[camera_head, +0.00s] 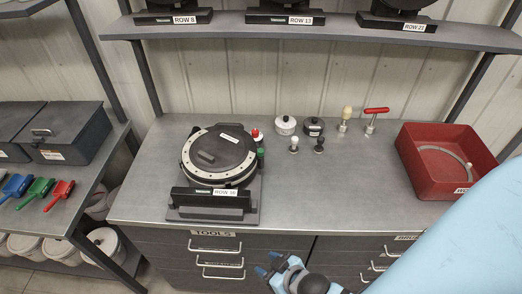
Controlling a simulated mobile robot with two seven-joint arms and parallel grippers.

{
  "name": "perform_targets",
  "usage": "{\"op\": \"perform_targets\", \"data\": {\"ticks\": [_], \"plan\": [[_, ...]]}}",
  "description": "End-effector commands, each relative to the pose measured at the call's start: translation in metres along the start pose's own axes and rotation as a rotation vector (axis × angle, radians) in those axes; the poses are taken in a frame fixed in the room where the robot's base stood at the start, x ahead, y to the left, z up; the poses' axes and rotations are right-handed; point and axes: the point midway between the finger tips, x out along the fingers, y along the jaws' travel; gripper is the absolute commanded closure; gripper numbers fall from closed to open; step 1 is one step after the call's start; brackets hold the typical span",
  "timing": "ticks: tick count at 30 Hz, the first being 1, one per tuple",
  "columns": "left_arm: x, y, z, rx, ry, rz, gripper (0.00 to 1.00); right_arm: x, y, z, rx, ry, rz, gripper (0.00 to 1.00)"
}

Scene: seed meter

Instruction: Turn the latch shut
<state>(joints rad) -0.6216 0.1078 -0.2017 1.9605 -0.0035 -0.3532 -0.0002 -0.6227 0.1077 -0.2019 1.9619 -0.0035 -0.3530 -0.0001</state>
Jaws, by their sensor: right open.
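The seed meter (219,157) stands on the grey workbench, left of centre, with a dark round lid and a pale dotted ring around it. Its front block carries a label reading ROW 16 (225,192). A red-and-white knob (257,135) and a green knob (261,152) are at its right side. I cannot make out for certain which part is the latch or how it is turned. My right gripper (267,264) is low in front of the bench drawers, with blue fingertips apart and nothing between them. It is clear of the meter. My left gripper is not in view.
Small pots (285,125), dark and pale knobs and a red-handled tool (376,112) stand behind the meter's right. A red bin (447,157) holding a curved strip is at the right. A shelf (320,35) runs above. The bench's middle front is clear.

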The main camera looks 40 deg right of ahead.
Motion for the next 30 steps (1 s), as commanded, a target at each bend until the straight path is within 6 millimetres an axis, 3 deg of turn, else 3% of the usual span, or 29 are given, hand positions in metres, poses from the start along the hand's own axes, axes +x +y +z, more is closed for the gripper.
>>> {"op": "perform_targets", "data": {"ticks": [2,5,8,11,18,21,25,26,30], "plan": [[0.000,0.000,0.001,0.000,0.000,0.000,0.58,0.000,0.002,0.001,0.027,0.003,-0.002,0.50],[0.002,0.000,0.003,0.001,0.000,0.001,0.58,0.006,0.006,-0.010,0.201,0.046,-0.014,0.50],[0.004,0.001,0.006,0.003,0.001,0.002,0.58,0.016,0.019,-0.033,0.569,0.132,-0.052,0.50],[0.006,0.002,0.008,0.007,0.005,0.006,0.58,0.025,0.041,-0.063,1.072,0.248,-0.130,0.50],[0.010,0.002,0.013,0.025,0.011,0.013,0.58,0.030,0.113,-0.125,2.263,0.511,-0.487,0.50],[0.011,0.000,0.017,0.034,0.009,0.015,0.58,0.028,0.140,-0.137,2.625,0.578,-0.668,0.50],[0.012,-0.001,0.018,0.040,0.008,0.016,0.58,0.026,0.161,-0.145,2.915,0.622,-0.851,0.50],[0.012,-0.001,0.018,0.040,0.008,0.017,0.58,0.025,0.164,-0.146,-2.947,-0.626,0.877,0.50],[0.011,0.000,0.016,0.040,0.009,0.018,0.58,0.028,0.171,-0.151,-2.854,-0.596,0.883,0.50]]}}
